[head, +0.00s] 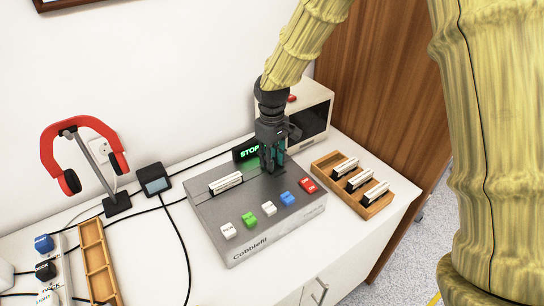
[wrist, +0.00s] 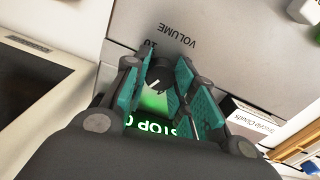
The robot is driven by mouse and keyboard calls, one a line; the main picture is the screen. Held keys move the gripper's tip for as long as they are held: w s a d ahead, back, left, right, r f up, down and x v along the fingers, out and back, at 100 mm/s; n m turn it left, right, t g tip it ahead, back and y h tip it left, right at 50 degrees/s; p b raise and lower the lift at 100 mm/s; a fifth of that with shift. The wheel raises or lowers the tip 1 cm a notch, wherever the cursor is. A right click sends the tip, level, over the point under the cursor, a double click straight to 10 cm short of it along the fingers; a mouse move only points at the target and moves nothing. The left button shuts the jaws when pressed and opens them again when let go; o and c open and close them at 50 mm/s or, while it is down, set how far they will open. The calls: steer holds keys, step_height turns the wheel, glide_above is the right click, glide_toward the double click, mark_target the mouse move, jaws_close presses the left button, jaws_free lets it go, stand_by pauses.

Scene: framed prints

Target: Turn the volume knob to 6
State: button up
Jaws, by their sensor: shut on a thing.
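The grey player (head: 240,202), marked "Cobblefit", stands on the white cabinet. My gripper (head: 272,168) points down at its back right part and hides the volume knob in the head view. In the wrist view, the teal fingers of my gripper (wrist: 160,74) are closed around the dark knob (wrist: 158,72), one on each side. A pale line shows on the knob. The printed word "VOLUME" and a "10" show beside it; the other scale numbers are hidden.
White, green, blue and red buttons (head: 269,208) line the player's front. A wooden rack (head: 376,207) with white cartridges stands to its right, and a cream box with a dark screen (head: 313,120) behind. Red headphones (head: 118,165) and a small dark device (head: 155,181) stand left.

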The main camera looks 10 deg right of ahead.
steer(key=shift+r, duration=0.1)
steer(key=o, duration=1)
steer(key=shift+o, duration=0.2)
step_height(320, 180, up, 12)
stand_by(0.3)
